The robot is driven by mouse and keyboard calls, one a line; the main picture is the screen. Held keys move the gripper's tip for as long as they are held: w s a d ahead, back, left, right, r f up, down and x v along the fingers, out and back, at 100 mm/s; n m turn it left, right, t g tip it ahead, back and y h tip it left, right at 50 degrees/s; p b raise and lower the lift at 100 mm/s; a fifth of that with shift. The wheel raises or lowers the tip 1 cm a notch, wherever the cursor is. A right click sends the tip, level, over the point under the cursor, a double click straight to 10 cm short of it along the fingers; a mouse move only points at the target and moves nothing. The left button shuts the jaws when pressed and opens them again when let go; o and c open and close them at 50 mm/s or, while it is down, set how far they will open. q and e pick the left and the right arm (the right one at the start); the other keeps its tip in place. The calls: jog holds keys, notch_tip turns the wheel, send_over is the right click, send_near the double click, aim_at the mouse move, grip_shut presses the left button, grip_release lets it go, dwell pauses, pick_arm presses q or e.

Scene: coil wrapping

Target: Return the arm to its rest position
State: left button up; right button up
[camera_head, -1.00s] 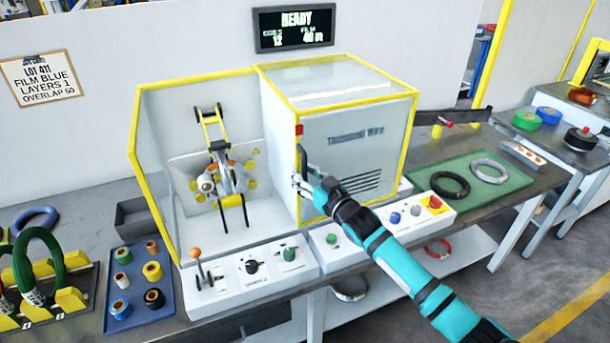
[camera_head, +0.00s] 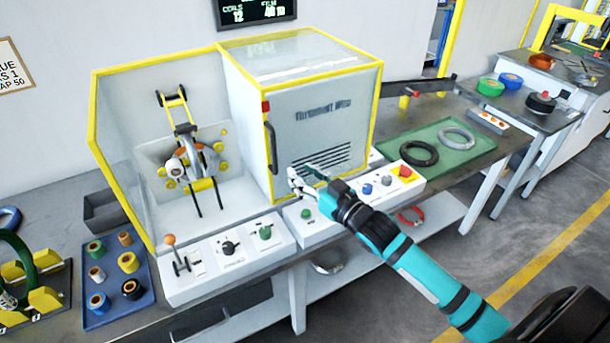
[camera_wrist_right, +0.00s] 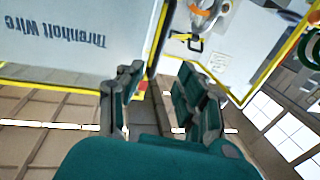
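My right arm comes in from the lower right in the head view. Its gripper (camera_head: 296,182) is in front of the white guard box (camera_head: 315,125), right of and below the dark door handle (camera_head: 270,150), and apart from it. In the right wrist view the two dark green fingers (camera_wrist_right: 160,80) stand apart with nothing between them. The box's lettered front (camera_wrist_right: 60,40) shows upside down at left there. My left gripper is not in view.
The control panel (camera_head: 345,205) with buttons lies just below my right gripper. A green mat (camera_head: 465,160) with a black and a grey coil is to the right. A blue tray (camera_head: 112,312) of small rolls is at left. The floor at right is clear.

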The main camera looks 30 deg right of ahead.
jog(key=shift+f, duration=0.1)
dwell(0.4)
jog(key=s+d+f+m+g+h, duration=0.1)
jog(key=d+f+g, duration=0.1)
jog(key=f, duration=0.9)
jog(key=s+d+f+m+g+h, duration=0.1)
jog(key=s+d+f+g+h, duration=0.1)
jog(key=f, duration=0.9)
jog(key=s+f+g+h+b, duration=0.15)
jog(key=s+f, duration=0.25)
jog(key=f, duration=0.5)
jog(key=s+f+g+y, duration=0.1)
jog(key=s+f+g, duration=0.1)
jog(key=s+f, duration=0.45)
jog(key=s+a+f+n+g, duration=0.1)
jog(key=s+a+f+g, duration=0.15)
jog(key=s+f, duration=0.65)
jog(key=s+a+f+g, duration=0.1)
jog(key=s+f+g, duration=0.2)
jog(key=s+f, duration=0.6)
jog(key=s+a+f+g, duration=0.1)
jog(key=s+a+f, duration=0.1)
jog(key=s, duration=0.6)
jog(key=s+a+f+g+b, duration=0.1)
jog(key=s+f, duration=0.3)
jog(key=s, duration=0.5)
jog(key=shift+s+a+f+n+g, duration=0.3)
jog(key=shift+a+n+g, duration=0.15)
jog(key=shift+g, duration=0.35)
